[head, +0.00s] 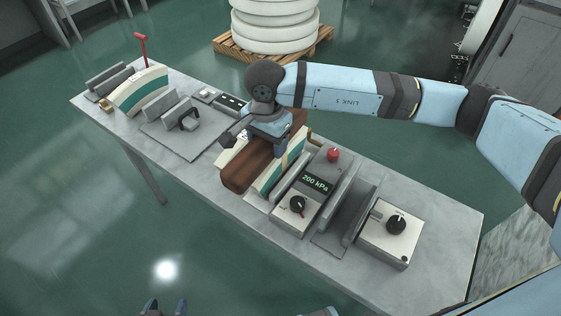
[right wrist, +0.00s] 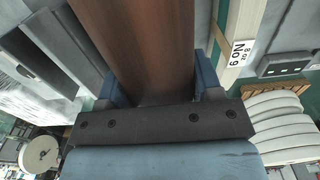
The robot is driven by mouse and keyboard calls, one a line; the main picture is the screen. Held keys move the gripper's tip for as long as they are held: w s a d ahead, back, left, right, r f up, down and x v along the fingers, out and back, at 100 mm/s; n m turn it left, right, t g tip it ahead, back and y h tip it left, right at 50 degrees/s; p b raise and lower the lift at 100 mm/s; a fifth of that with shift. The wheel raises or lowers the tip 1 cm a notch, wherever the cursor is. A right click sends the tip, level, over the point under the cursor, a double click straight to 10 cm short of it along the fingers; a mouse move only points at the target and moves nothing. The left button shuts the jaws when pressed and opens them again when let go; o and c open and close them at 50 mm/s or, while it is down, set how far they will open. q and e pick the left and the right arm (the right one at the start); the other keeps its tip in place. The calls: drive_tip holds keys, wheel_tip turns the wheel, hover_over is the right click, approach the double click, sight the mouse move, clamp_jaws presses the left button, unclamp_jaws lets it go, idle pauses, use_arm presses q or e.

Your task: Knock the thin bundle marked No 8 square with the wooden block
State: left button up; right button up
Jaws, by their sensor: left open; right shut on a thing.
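My right gripper (head: 270,125) is shut on the brown wooden block (head: 250,172), holding it over the middle of the bench. The block also fills the top centre of the right wrist view (right wrist: 135,45), between the blue fingers. A cream bundle with a green and tan band (head: 280,172) lies close beside the block, partly hidden by it; contact cannot be told. A cream piece beside the block in the right wrist view carries a label (right wrist: 238,52) reading No 9, 8 oz. No mark No 8 is readable. My left gripper (head: 166,306) is open and empty at the bottom edge.
Another cream and green bundle (head: 140,90) stands at the bench's far left. A grey plate with a dark handle (head: 188,122) lies left of the block. A 200 kPa gauge box (head: 305,195) and a dial box (head: 390,232) stand to the right. The front right bench top is bare.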

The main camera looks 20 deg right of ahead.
drive_tip(key=shift+r, duration=0.15)
drive_tip(key=shift+r+p, duration=0.75)
drive_tip(key=shift+r, duration=1.65)
